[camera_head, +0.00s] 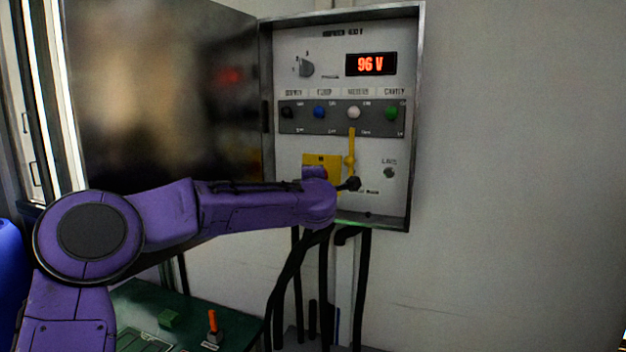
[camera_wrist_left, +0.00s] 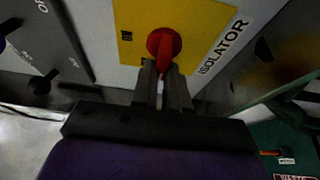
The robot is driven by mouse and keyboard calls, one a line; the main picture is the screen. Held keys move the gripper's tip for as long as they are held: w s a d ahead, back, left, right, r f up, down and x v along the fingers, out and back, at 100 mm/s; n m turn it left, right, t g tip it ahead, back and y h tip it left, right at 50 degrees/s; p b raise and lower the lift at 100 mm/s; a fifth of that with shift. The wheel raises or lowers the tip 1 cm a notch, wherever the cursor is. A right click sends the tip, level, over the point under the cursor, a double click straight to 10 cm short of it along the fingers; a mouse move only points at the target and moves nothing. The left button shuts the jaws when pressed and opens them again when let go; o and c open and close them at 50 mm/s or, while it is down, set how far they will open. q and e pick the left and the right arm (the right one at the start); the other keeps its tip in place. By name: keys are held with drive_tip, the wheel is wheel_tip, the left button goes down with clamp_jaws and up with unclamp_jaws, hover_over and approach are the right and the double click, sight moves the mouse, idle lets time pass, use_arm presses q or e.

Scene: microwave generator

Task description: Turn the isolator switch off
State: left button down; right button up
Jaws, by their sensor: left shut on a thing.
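The isolator switch has a red knob (camera_wrist_left: 163,45) on a yellow plate (camera_wrist_left: 205,22) in the left wrist view, with the word ISOLATOR beside it. In the head view the yellow plate (camera_head: 312,160) sits low on the control panel, mostly covered by my purple left arm. My left gripper (camera_wrist_left: 163,75) is at the knob, its two fingers closed on the red handle. In the head view the fingers and knob are hidden behind my wrist. My right gripper is in neither view.
The panel box (camera_head: 418,110) has its door (camera_head: 165,90) open to the left. A display (camera_head: 371,64) reads 96 V above coloured knobs. Black cables (camera_head: 323,280) hang below, and a green bench (camera_head: 140,300) lies lower left.

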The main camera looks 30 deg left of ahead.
use_arm(q)
drive_tip(key=c, duration=1.1)
unclamp_jaws()
drive_tip(key=shift+c, duration=0.2)
drive_tip(key=shift+s+d+f+b, duration=0.1)
drive_tip(key=shift+s+d+b, duration=0.15)
drive_tip(key=shift+b, duration=0.1)
drive_tip(key=b+v, duration=0.3)
drive_tip(key=v, duration=0.6)
drive_tip(key=shift+s, duration=0.25)
drive_tip(key=shift+s+d, duration=0.1)
drive_tip(key=shift+d, duration=0.2)
